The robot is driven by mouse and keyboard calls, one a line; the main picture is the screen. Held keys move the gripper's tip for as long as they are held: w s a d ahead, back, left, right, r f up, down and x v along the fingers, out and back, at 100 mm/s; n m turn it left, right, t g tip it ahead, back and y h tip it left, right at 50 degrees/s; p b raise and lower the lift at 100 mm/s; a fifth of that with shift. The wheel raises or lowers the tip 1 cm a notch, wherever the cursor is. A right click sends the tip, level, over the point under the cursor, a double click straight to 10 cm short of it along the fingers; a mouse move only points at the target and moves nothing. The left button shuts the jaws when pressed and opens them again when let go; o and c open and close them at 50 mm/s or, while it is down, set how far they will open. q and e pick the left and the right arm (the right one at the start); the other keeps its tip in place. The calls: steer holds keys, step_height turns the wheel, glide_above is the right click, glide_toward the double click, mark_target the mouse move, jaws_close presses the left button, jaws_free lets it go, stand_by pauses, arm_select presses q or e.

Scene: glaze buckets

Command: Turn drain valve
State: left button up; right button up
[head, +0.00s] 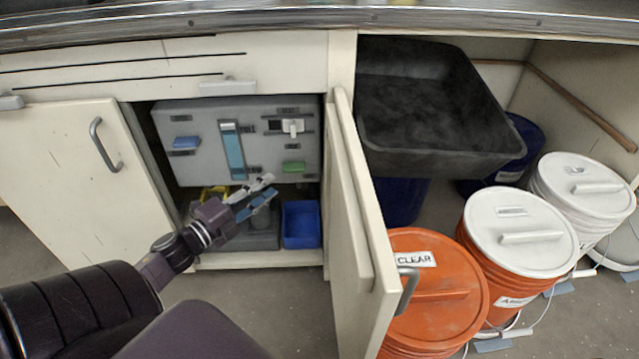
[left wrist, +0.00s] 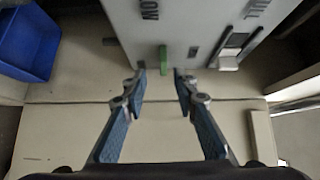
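A grey panel box (head: 200,125) stands inside the open cabinet. Its front carries a blue handle (head: 186,142), a green handle (head: 293,167) and a white lever (head: 292,127). The small labels are too blurred to tell which is the drain valve. My left gripper (head: 270,187) is open and empty, just below and left of the green handle. In the left wrist view the fingers (left wrist: 160,80) are spread, and the green handle (left wrist: 163,58) stands beyond the tips, roughly centred between them. The white lever (left wrist: 228,63) is to the right. My right gripper is not in view.
A blue bin (head: 300,224) and a yellow item (head: 214,193) sit below the panel. The open right cabinet door (head: 355,230) stands close to the right; the left door (head: 75,180) is also open. Orange buckets (head: 432,300) and a black sink basin (head: 430,105) lie beyond.

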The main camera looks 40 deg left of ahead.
mark_target(290, 172)
arm_select(q)
steer(key=w+b, duration=0.1)
steer(key=w, duration=0.4)
steer(key=w+d+b, duration=0.1)
steer(key=w, duration=0.2)
steer(key=shift+w+r+b, duration=0.1)
steer(key=shift+r+b, duration=0.15)
steer(key=shift+b, duration=0.05)
steer(key=shift+c, duration=0.4)
jaws_close()
